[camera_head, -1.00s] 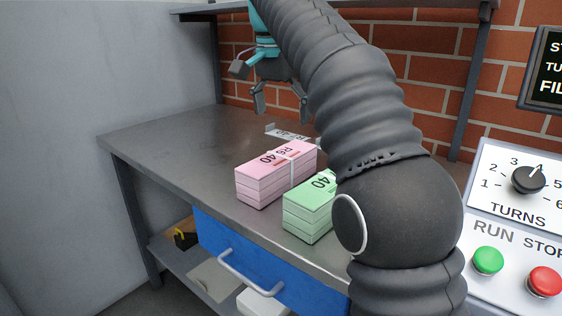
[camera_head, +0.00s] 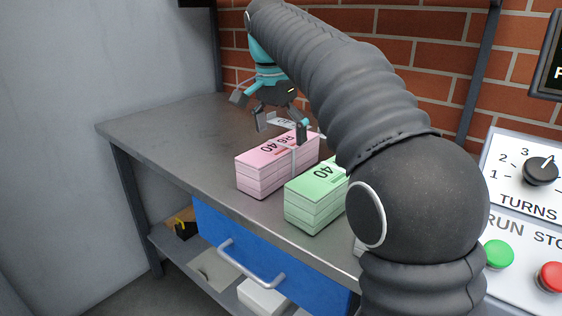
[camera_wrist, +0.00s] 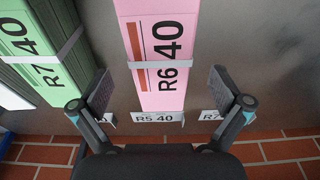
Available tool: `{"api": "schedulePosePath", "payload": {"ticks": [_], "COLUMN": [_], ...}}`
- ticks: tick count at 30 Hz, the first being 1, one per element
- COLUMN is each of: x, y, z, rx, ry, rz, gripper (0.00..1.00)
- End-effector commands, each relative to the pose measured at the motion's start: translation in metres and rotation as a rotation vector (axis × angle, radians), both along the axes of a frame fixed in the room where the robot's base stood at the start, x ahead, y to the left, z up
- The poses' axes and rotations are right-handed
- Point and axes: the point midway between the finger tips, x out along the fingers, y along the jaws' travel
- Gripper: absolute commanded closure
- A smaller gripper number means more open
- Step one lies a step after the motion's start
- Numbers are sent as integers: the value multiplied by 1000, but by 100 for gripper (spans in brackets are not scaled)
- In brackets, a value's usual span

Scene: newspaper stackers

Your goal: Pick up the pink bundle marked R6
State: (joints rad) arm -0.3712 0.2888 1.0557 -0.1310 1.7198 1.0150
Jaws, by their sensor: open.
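The pink bundle (camera_head: 268,168) marked R6 40 lies on the metal workbench, bound with a pale strap. It also shows in the wrist view (camera_wrist: 150,25), its end toward my gripper. My gripper (camera_head: 280,128) is open and empty, above the far end of the pink bundle. In the wrist view my gripper's two fingers (camera_wrist: 168,92) stand apart, one to each side of the bundle's end and clear of it. Whether the fingertips have come down beside the bundle I cannot tell.
A green bundle (camera_head: 316,195) marked R7 40 stands close beside the pink one; its label shows in the wrist view (camera_wrist: 30,50). Labels R5 40 (camera_wrist: 157,117) and R7 lie by the brick wall. The workbench (camera_head: 160,137) is clear at left. A control panel (camera_head: 520,215) is at right.

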Motion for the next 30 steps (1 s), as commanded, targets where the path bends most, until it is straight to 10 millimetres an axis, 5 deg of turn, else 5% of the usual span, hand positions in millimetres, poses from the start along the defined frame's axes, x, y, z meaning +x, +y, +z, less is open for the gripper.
{"api": "schedulePosePath", "payload": {"ticks": [15, 25, 30], "x": [3, 4, 4], "y": [-3, -3, -3], "z": [-52, -57, -57], "rx": [1, 1, 1], "ry": [1, -1, -1], "rz": [1, 1, 1], "gripper": [0, 0, 43]}}
